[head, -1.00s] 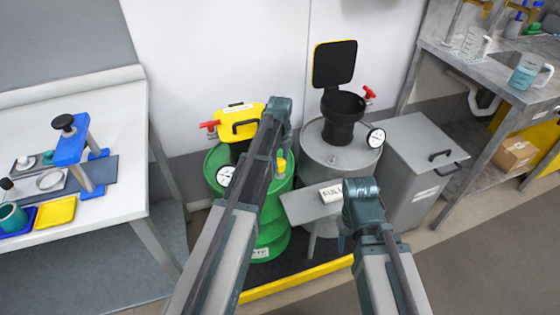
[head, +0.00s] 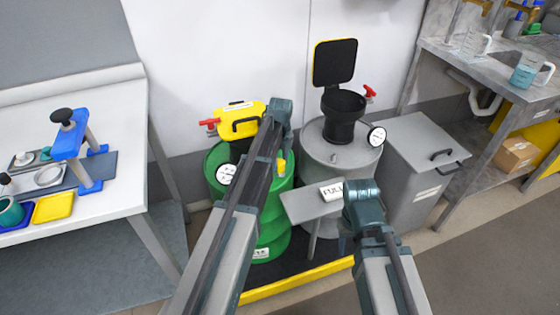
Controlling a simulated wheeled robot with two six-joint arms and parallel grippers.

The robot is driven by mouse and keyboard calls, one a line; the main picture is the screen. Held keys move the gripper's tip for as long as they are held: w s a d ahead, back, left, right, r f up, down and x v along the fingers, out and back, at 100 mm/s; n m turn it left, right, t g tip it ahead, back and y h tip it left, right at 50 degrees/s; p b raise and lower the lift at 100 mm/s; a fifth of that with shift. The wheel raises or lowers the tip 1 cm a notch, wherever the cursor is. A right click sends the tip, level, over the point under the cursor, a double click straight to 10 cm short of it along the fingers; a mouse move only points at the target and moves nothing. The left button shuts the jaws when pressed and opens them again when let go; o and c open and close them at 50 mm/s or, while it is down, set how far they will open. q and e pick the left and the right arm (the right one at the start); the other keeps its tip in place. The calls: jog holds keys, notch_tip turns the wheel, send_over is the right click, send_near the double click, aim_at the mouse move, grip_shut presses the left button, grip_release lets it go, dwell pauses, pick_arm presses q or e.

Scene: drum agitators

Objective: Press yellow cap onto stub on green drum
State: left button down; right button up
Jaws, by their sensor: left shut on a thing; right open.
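The green drum (head: 270,228) stands in the middle, with a yellow-lidded funnel (head: 238,120) on top. A small yellow cap (head: 281,167) shows over the drum's top, just right of my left forearm. My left gripper (head: 281,154) points down from the wrist at the cap and is shut on it. My forearm hides much of the drum top, and the stub is not visible, so I cannot tell whether the cap touches it. My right gripper (head: 346,242) is open and empty, low in front of the grey drum, its fingers partly hidden by its wrist.
A grey drum (head: 318,158) with an open black funnel (head: 342,112) stands right of the green one. A small grey table (head: 304,208) with a "FULL" sign (head: 331,191) is in front. A grey bin (head: 418,155) stands further right. A yellow-edged platform (head: 300,282) lies below.

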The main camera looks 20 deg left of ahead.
pick_arm(q)
jog(key=shift+s+d+f, duration=0.4)
jog(key=shift+s, duration=0.3)
jog(key=shift+c, duration=1.4)
grip_release()
jog(key=shift+s, duration=0.1)
jog(key=r+p, duration=0.3)
jog(key=p, duration=0.1)
jog(key=shift+w+a+r, duration=0.2)
jog(key=shift+w+r, duration=0.25)
jog(key=shift+w, duration=0.15)
